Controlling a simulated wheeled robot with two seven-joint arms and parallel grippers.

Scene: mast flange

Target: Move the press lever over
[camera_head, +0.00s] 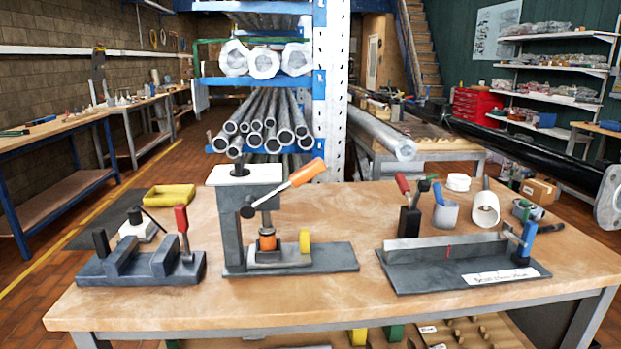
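A press (235,215) stands in the middle of the workbench, a grey column with a white top on a grey base plate. Its lever (297,182) is a grey rod with an orange handle. The lever slants up to the right from a dark pivot on the press. Under the ram an orange cylindrical piece (267,240) sits on a grey block, with a yellow piece (304,241) upright to its right. Neither of my grippers is in the head view.
The workbench (200,312) has a grey clamp fixture (140,262) at left and a grey fixture with a bar (450,250) at right. A yellow tray (169,195), a white roll (485,208) and a grey cup (446,215) lie farther back. The front edge is clear.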

